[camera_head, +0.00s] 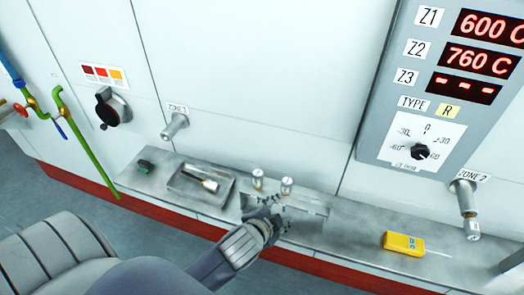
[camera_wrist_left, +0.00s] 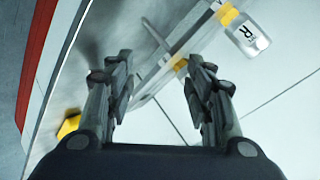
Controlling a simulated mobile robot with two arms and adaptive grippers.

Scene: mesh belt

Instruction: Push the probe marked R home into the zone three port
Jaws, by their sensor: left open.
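A probe cap marked R (camera_wrist_left: 248,35) with a yellow band shows at the upper right of the left wrist view, beyond my fingers. In the head view, two pale probe caps, a left one (camera_head: 257,179) and a right one (camera_head: 287,187), stand upright at a metal rack (camera_head: 312,207); their letters are too small to read there. My left gripper (camera_head: 278,203) is just in front of the rack. Its fingers, also in the left wrist view (camera_wrist_left: 158,85), are apart with no probe held between them. The zone three port is not in view. My right gripper is not in view.
The zone 1 port (camera_head: 176,125) and zone 2 port (camera_head: 467,197) stick out from the wall. A tray (camera_head: 180,186) holds a tool left of the rack. A yellow meter (camera_head: 403,243) lies on the ledge at right. The panel (camera_head: 423,110) shows dashes for Z3 and TYPE R.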

